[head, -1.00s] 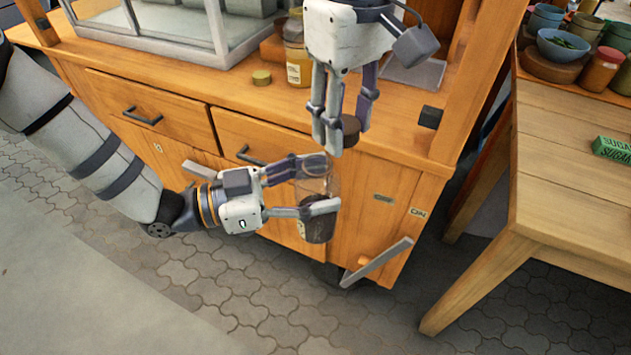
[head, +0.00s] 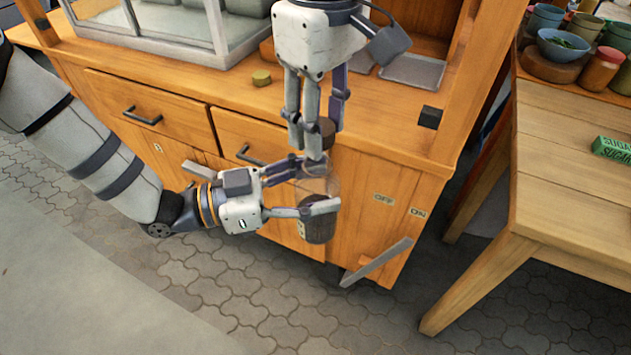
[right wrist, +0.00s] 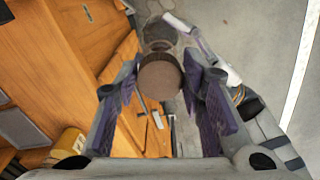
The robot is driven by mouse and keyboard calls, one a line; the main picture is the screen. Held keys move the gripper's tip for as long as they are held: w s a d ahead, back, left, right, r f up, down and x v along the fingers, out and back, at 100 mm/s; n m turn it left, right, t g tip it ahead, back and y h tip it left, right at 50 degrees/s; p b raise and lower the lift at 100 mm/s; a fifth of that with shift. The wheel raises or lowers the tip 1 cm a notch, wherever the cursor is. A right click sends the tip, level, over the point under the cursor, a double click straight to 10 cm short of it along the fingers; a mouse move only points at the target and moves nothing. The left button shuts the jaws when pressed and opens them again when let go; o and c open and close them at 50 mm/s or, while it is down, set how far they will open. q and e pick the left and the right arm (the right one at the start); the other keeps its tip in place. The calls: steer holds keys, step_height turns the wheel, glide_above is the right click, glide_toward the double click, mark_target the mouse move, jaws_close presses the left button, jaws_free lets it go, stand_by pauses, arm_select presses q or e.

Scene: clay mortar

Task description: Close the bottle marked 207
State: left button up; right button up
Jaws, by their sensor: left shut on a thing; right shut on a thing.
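A clear glass bottle (head: 318,222) with dark contents is held upright, mouth up, in front of the wooden cart. My left gripper (head: 318,184) is shut around its sides from the left. My right gripper (head: 320,142) points down above it, shut on a dark brown cap (head: 327,128). The cap is just above the bottle mouth in the head view; contact cannot be told. In the right wrist view the round cap (right wrist: 160,76) sits between the fingers, with the bottle (right wrist: 158,34) beyond it, partly covered. The number on the bottle's label is not readable.
The cart counter (head: 385,105) is behind, with a small yellowish lid (head: 261,77) on it. A yellow jar (right wrist: 70,142) shows in the right wrist view. A wooden table (head: 570,165) with bowls and jars stands at the right. A grey bar (head: 377,262) juts from the cart front.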

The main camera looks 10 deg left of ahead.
mark_target(317, 197)
steer(key=shift+f, duration=0.45)
stand_by(0.4)
steer(key=shift+f, duration=0.85)
steer(key=shift+f, duration=0.6)
steer(key=m, duration=0.6)
steer(key=shift+s, duration=0.1)
steer(key=m, duration=0.7)
steer(key=shift+a, duration=0.25)
